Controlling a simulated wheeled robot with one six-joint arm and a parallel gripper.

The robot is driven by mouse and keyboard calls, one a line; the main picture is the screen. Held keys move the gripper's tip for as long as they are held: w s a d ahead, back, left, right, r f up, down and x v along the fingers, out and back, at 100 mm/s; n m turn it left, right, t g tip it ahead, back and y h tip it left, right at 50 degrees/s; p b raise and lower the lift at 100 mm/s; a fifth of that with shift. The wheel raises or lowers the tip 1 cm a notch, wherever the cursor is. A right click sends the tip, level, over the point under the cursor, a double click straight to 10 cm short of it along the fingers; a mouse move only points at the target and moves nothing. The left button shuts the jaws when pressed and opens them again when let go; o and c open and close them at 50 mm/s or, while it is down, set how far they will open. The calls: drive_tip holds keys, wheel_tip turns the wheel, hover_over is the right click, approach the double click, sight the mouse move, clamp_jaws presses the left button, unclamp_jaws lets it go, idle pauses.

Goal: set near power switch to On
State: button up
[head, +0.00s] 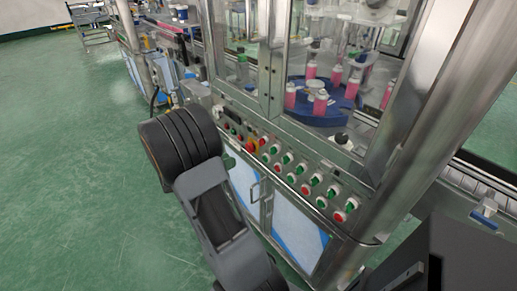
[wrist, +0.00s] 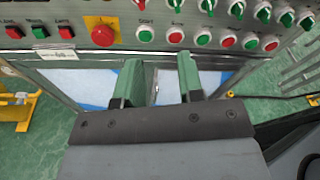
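A steel control panel (head: 287,170) runs along the front of the machine. A red knob on a yellow plate (wrist: 103,30) sits on it; it also shows in the head view (head: 252,146). In the head view my arm hides the gripper.
Glass guards (head: 335,60) rise above the panel, with pink cans (head: 320,103) on a blue turntable behind them. A thick steel post (head: 425,110) stands at the right. Cabinet doors (head: 297,232) lie below the panel. Green floor (head: 70,160) is clear at the left.

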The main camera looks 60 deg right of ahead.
sight(261, 142)
drive_tip(key=s+d+f+n+h, duration=0.2)
drive_tip(key=d+n, duration=0.1)
drive_tip(key=d, duration=1.3)
drive_tip(key=shift+s+t, duration=0.3)
drive_tip(key=shift+s, duration=0.05)
drive_tip(key=shift+c, duration=0.4)
clamp_jaws()
